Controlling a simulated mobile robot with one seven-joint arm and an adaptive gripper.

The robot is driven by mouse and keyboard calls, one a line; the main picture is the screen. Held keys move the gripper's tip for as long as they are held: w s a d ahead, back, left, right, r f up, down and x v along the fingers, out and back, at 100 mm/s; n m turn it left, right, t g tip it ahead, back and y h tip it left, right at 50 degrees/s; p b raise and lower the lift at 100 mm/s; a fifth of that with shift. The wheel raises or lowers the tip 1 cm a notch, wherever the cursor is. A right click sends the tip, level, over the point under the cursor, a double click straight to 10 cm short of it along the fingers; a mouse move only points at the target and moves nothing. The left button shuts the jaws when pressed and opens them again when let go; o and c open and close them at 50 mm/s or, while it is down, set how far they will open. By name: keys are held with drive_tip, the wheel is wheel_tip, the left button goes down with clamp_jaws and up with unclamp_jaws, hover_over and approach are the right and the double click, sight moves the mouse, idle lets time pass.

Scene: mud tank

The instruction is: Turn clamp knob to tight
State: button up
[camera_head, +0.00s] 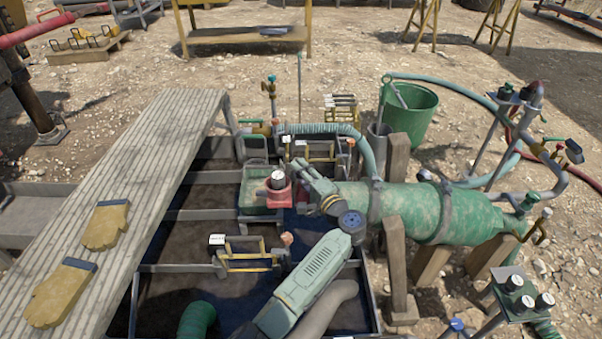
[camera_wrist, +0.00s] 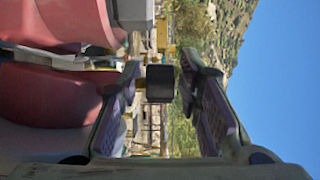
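In the wrist view a small dark block (camera_wrist: 160,83), possibly the clamp knob, shows between my two fingers. A gap is visible on each side of it, and its depth from the fingertips is hard to judge. My gripper (camera_wrist: 161,85) is open, with its fingers spread. In the head view my gripper (camera_head: 296,168) is over the tank, beside a red fitting (camera_head: 278,196) with a black-and-white knob (camera_head: 278,179) on top. Large red rounded surfaces (camera_wrist: 50,95) fill the left of the wrist view. The clamp knob cannot be identified for sure.
A mottled green cylinder (camera_head: 467,214) lies on wooden posts at the right. A ribbed plank (camera_head: 165,150) with yellow gloves (camera_head: 105,224) borders the tank at left. A yellow-handled frame (camera_head: 248,258) stands in the tank near my arm. A green bucket (camera_head: 412,115) stands behind.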

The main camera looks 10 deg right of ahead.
clamp_jaws()
drive_tip(key=shift+f+m+h, duration=0.1)
drive_tip(key=shift+m+h, duration=0.2)
drive_tip(key=shift+h, duration=0.1)
drive_tip(key=shift+a+m+t+h+b, duration=0.15)
drive_tip(key=shift+m+t+h+b, duration=0.25)
drive_tip(key=shift+h, duration=0.5)
drive_tip(key=m+h, duration=0.1)
drive_tip(key=h, duration=0.1)
drive_tip(key=shift+m+h, duration=0.3)
drive_tip(key=shift+m, duration=0.1)
drive_tip(key=m+h+p, duration=0.1)
drive_tip(key=h, duration=0.1)
drive_tip(key=m+h+p, duration=0.1)
drive_tip(key=m+h, duration=0.1)
drive_tip(key=m+h+p, duration=0.1)
drive_tip(key=h, duration=0.1)
drive_tip(key=shift+w+r+m+g+h, duration=0.1)
drive_tip(key=shift+r+m+g+h, duration=0.3)
drive_tip(key=m+g+h, duration=0.1)
drive_tip(key=h, duration=0.1)
drive_tip(key=m+g+h, duration=0.1)
drive_tip(key=m+h, duration=0.1)
drive_tip(key=shift+f+g+h+p, duration=0.3)
drive_tip(key=shift+f+p, duration=0.05)
drive_tip(key=shift+m+g+h+b, duration=0.6)
drive_tip(key=shift+m+g+h, duration=0.6)
drive_tip(key=shift+h, duration=0.1)
drive_tip(key=shift+d, duration=0.2)
